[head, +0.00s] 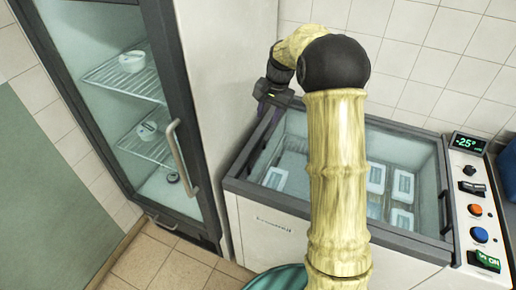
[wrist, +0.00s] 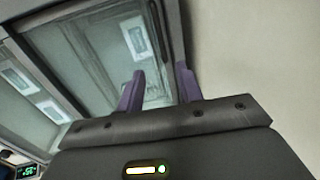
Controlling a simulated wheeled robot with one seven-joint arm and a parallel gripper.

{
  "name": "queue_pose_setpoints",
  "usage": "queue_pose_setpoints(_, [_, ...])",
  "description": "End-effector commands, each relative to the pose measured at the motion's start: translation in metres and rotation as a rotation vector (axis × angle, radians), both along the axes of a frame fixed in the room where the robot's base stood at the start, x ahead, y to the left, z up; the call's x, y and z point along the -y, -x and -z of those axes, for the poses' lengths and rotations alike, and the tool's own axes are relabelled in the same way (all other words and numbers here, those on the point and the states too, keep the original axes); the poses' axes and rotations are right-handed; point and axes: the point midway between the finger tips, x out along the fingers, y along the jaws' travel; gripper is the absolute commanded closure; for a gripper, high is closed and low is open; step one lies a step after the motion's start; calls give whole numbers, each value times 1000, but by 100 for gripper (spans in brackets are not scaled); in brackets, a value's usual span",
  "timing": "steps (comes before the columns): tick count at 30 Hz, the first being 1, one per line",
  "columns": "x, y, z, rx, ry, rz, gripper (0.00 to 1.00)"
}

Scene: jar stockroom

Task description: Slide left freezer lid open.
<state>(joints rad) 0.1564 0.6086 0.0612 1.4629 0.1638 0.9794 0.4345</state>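The chest freezer (head: 275,225) stands ahead, white with a dark rim and a glazed top. Glass on its left part (head: 278,150) shows behind my arm, with white packs below. I cannot tell where one lid ends and the other begins, or whether either stands open. My gripper (head: 262,103) is at the freezer's back left corner, small and partly hidden by my wrist. In the wrist view, the two purple fingers (wrist: 160,88) are apart, with glass and a dark frame edge (wrist: 184,50) behind them. Nothing is seen held; contact with the frame is unclear.
A tall glass-door cabinet (head: 165,130) with jars on wire shelves stands close on the left. A control panel (head: 472,205) with a green display, buttons and switches is at the freezer's right end. A tiled wall (head: 425,45) stands behind. Tiled floor (head: 165,265) shows at front left.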

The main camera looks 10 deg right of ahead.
Motion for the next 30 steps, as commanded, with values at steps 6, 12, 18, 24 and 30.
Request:
queue_pose_setpoints(6, [-3,-2,17,-3,0,-2,64])
queue_pose_setpoints(12, [-8,-5,48,-4,-1,-2,64])
queue_pose_setpoints(18, [-14,-9,83,-4,-1,-2,64])
queue_pose_setpoints(24, [-20,-12,118,-3,0,-3,64])
queue_pose_setpoints(30, [-25,-16,151,-3,0,-2,64])
